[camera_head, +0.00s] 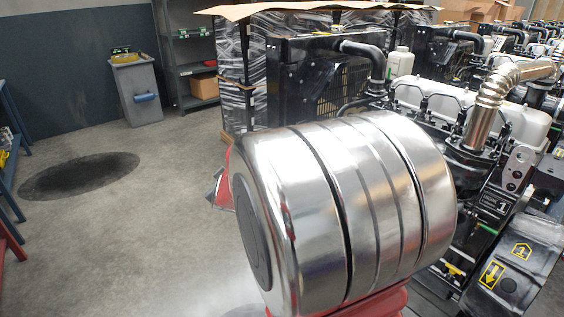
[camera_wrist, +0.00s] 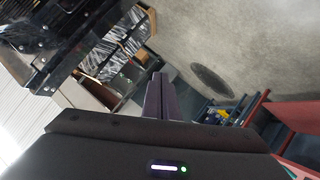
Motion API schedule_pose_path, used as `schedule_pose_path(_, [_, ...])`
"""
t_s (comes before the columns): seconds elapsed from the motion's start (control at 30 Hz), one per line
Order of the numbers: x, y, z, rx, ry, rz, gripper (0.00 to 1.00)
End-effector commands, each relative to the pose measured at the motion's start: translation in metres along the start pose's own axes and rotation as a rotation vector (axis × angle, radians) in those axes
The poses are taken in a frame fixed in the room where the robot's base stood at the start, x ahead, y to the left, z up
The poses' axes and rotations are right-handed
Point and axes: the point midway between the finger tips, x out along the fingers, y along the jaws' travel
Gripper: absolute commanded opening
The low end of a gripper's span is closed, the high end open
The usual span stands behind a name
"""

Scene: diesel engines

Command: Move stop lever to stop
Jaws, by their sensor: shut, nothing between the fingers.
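The diesel engine (camera_head: 470,110) stands at the right of the head view, with a pale top cover and a silver exhaust pipe (camera_head: 487,105). I cannot pick out the stop lever in either view. A black panel with yellow markings (camera_head: 515,268) is at the engine's lower right. My gripper (camera_wrist: 157,80) shows in the wrist view with its two dark fingers together and nothing between them. It points into open room, with dark machinery (camera_wrist: 75,40) off to the upper left and no contact visible. My gripper is not visible in the head view.
A large shiny cylinder close to the head camera hides the engine's lower left; I cannot tell whether it is mine. A grey bin (camera_head: 136,90) and a shelf (camera_head: 190,55) stand at the back. More engines stand at the far right.

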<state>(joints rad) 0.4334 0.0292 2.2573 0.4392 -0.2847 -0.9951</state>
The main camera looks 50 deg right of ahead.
Motion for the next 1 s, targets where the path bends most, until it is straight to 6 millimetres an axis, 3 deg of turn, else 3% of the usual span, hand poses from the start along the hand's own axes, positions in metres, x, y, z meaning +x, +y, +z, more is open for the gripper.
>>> schedule_pose_path(0.03, [0.015, 0.015, 0.014, -0.017, -0.017, 0.049, 0.00])
schedule_pose_path(0.2, [0.049, 0.066, 0.056, -0.103, -0.071, 0.223, 0.00])
schedule_pose_path(0.43, [0.076, 0.133, 0.132, -0.243, -0.210, 0.453, 0.00])
schedule_pose_path(0.63, [0.078, 0.182, 0.208, -0.386, -0.390, 0.634, 0.00])
schedule_pose_path(0.8, [0.066, 0.214, 0.271, -0.514, -0.569, 0.756, 0.00])
schedule_pose_path(1.0, [0.051, 0.231, 0.310, -0.603, -0.702, 0.827, 0.00])
